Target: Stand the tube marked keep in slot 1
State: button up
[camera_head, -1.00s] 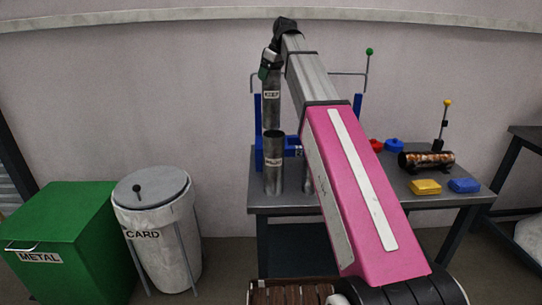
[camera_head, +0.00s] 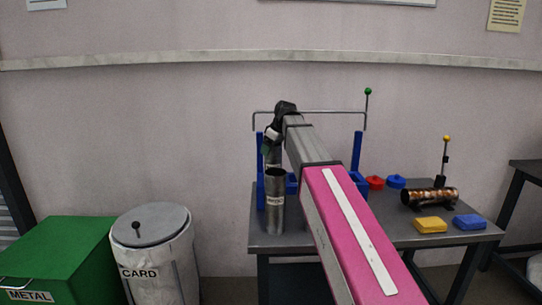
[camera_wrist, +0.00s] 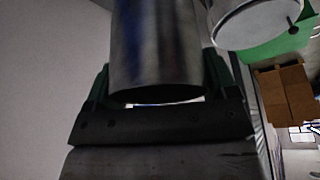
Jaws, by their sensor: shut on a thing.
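My gripper (camera_head: 270,152) is shut around a grey metal tube, which stands upright between the fingers in the wrist view (camera_wrist: 155,45). That front tube has a small white label I cannot read. The blue rack frame (camera_head: 357,150) is behind, with a blue block (camera_head: 292,186) low between its posts.
The grey table (camera_head: 400,236) also bears a rusty dark cylinder (camera_head: 428,198), red (camera_head: 375,183) and blue caps (camera_head: 396,181), and yellow (camera_head: 430,225) and blue blocks (camera_head: 469,222). A CARD bin (camera_head: 152,255) and green METAL bin (camera_head: 60,255) stand left. My pink arm hides the table's middle.

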jog(key=shift+f, duration=1.6)
jog(key=o, duration=1.6)
jog(key=v, duration=1.2)
